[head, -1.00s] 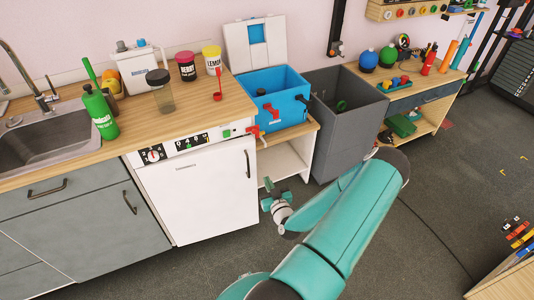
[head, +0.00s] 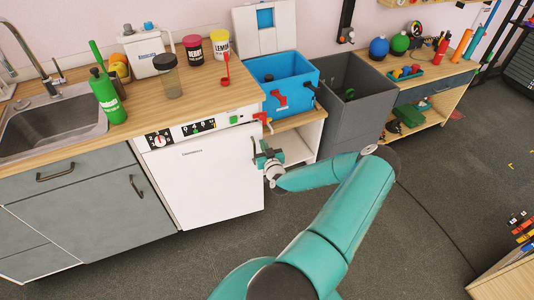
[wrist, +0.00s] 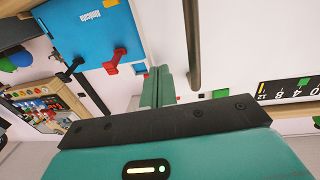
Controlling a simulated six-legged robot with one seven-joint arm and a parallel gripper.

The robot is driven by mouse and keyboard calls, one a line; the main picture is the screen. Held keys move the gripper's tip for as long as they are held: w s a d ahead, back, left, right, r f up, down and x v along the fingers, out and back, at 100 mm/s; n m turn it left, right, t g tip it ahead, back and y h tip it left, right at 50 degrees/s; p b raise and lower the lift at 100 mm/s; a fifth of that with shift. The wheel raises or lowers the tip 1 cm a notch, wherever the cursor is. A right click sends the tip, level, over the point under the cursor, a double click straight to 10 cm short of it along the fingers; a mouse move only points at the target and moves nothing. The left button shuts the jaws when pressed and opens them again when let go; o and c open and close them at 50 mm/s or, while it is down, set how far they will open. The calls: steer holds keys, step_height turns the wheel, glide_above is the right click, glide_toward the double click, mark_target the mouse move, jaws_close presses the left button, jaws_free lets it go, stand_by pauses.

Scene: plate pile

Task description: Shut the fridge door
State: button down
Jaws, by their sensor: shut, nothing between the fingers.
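The white fridge door (head: 205,180) is under the wooden counter, below a panel with a knob and dials. I cannot tell whether it stands slightly ajar. My gripper (head: 265,158) is at the door's upper right edge and hides its dark handle in the head view. In the wrist view my gripper's fingers (wrist: 160,85) are together and empty. The dark handle bar (wrist: 192,45) runs just right of them, in front of the white door face (wrist: 235,40). I cannot tell whether the fingers touch the handle or door.
A blue bin (head: 285,78) with a red tap stands on a low shelf right of the door. A grey bin (head: 355,115) is beside it. A green bottle (head: 106,98) and jars stand on the counter. Dark floor in front is clear.

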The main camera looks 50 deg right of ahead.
steer(key=shift+w+d, duration=0.25)
steer(key=shift+d, duration=0.05)
